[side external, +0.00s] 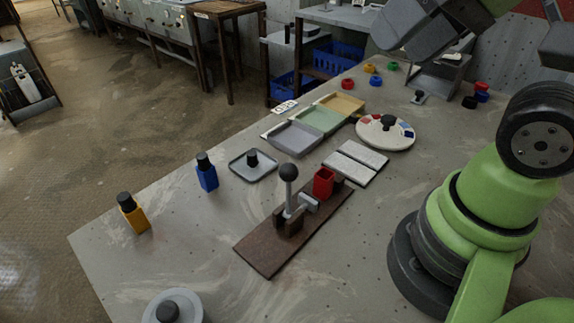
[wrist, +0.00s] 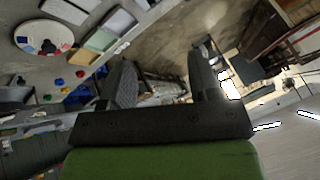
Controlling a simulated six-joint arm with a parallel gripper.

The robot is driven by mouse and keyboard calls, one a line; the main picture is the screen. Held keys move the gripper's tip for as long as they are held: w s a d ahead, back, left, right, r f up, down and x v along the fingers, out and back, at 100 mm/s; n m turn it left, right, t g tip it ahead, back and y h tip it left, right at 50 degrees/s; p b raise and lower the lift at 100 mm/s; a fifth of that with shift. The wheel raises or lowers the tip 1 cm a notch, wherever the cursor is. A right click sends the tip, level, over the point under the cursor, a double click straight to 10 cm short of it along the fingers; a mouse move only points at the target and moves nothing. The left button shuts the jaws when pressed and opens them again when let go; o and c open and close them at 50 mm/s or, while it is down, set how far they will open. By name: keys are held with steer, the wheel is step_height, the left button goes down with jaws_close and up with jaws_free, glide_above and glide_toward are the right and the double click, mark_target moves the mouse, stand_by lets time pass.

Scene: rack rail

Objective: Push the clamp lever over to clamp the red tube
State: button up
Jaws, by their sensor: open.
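The clamp lever (side external: 291,190) has a grey shaft topped by a dark ball knob and stands close to upright. It rises from a brown bracket on a long brown base board (side external: 262,254). The red tube (side external: 323,182) stands on the same board, just right of the lever, and a short light grey piece lies between them. In the wrist view my gripper (wrist: 163,68) has its two dark fingers wide apart with nothing between them. It is well away from the clamp, which I cannot make out in the wrist view.
A grey tray (side external: 253,166) with a dark knob, a blue bottle (side external: 207,176) and a yellow bottle (side external: 133,216) stand left of the clamp. Behind it are white pads (side external: 355,162), colored bins (side external: 318,119) and a round dial (side external: 385,132). A grey disc (side external: 172,307) sits at the front.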

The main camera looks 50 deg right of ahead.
steer(key=w+f+m+g+y, duration=0.5)
steer(key=w+f+g, duration=0.25)
steer(key=g, duration=0.25)
steer(key=m+y, duration=0.9)
steer(key=y, duration=0.2)
glide_toward(283, 178)
steer(key=a, duration=0.3)
steer(key=s+a, duration=0.1)
steer(key=a, duration=0.2)
steer(key=s+a, duration=0.1)
steer(key=a, duration=0.3)
steer(key=shift+r, duration=0.15)
jaws_close()
